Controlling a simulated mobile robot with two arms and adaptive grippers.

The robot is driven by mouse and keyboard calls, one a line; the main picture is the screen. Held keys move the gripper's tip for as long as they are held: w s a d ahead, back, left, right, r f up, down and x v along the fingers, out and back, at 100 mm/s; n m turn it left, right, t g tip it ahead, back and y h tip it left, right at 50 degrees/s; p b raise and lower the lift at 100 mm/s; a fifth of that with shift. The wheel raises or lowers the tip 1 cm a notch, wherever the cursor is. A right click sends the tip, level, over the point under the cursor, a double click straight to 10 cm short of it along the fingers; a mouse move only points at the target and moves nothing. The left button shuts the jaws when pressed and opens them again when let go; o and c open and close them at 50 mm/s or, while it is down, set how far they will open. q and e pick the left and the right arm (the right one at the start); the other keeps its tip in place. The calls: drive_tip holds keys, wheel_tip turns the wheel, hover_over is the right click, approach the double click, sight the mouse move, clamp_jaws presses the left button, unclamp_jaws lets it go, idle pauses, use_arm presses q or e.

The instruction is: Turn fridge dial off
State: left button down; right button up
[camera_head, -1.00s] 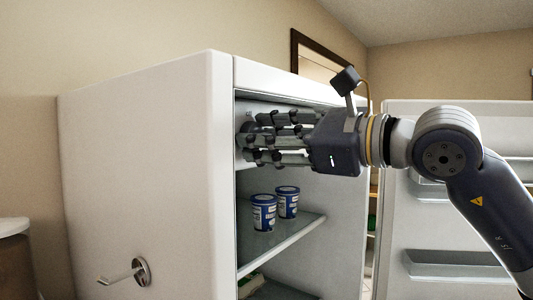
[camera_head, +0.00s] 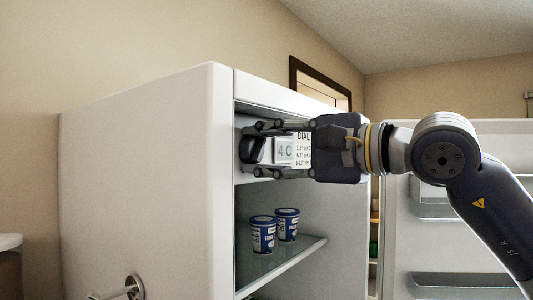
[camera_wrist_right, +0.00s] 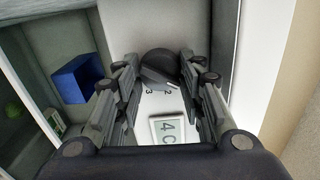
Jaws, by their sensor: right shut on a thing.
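The fridge dial (camera_head: 252,148) is a dark round knob on the white panel at the top of the open fridge. In the right wrist view the dial (camera_wrist_right: 158,66) shows between the fingertips, with a light pointer mark near the numbers 2 and 3. My right gripper (camera_head: 258,150) is shut on the dial, one finger set above and one below it in the head view. The wrist view shows the fingers (camera_wrist_right: 159,72) on either side of it. A display (camera_head: 285,151) beside the dial reads 4 C. My left gripper is not in view.
Two blue-and-white tubs (camera_head: 263,234) stand on the glass shelf below. The open fridge door (camera_head: 460,240) with its racks is on the right, behind my right arm. The fridge side wall (camera_head: 145,190) is on the left. A label headed DIAL is partly hidden.

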drive_tip(key=n, duration=0.6)
drive_tip(key=shift+r, duration=0.1)
drive_tip(key=shift+n, duration=0.4)
drive_tip(key=o, duration=1.1)
drive_tip(key=v, duration=1.2)
